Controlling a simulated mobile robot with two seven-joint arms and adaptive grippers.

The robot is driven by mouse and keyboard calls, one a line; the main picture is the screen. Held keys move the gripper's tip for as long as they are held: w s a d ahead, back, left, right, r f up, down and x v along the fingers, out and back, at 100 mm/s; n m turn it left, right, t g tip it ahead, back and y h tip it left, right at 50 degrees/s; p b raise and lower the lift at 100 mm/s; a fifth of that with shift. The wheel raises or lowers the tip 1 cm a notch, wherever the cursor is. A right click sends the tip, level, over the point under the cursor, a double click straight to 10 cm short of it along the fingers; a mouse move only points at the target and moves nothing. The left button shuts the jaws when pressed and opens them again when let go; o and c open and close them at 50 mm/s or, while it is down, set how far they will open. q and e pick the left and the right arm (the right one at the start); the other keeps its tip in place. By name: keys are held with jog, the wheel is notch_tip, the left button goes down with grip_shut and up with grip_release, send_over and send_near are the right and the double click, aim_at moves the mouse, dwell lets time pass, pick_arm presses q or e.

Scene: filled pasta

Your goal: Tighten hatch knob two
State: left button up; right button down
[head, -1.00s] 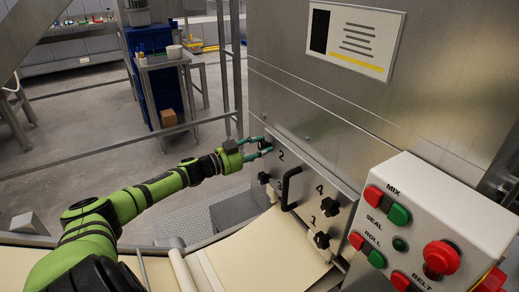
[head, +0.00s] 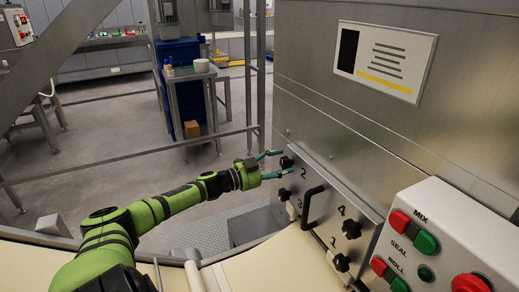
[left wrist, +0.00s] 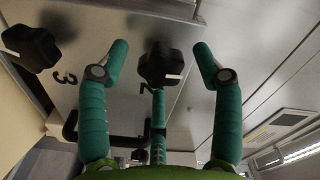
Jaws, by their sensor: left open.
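Hatch knob two (head: 287,162) is a black lobed knob at the hatch's upper left corner, beside the numeral 2. The hatch (head: 322,181) is a grey metal plate with a black handle (head: 307,208). My left gripper (head: 284,162) is open at knob two, its green fingers above and below it. In the left wrist view, knob two (left wrist: 160,62) with a pale mark lies between the spread fingertips (left wrist: 161,62), with a gap on each side. My right gripper is not in view.
Knob three (head: 284,194) is below knob two; it also shows in the left wrist view (left wrist: 30,46). Knob four (head: 351,229) and another knob (head: 341,262) are at the hatch's right. A control box (head: 440,240) with red and green buttons stands at the lower right.

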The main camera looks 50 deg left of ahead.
pick_arm(q)
jog(key=v, duration=1.1)
dwell(0.6)
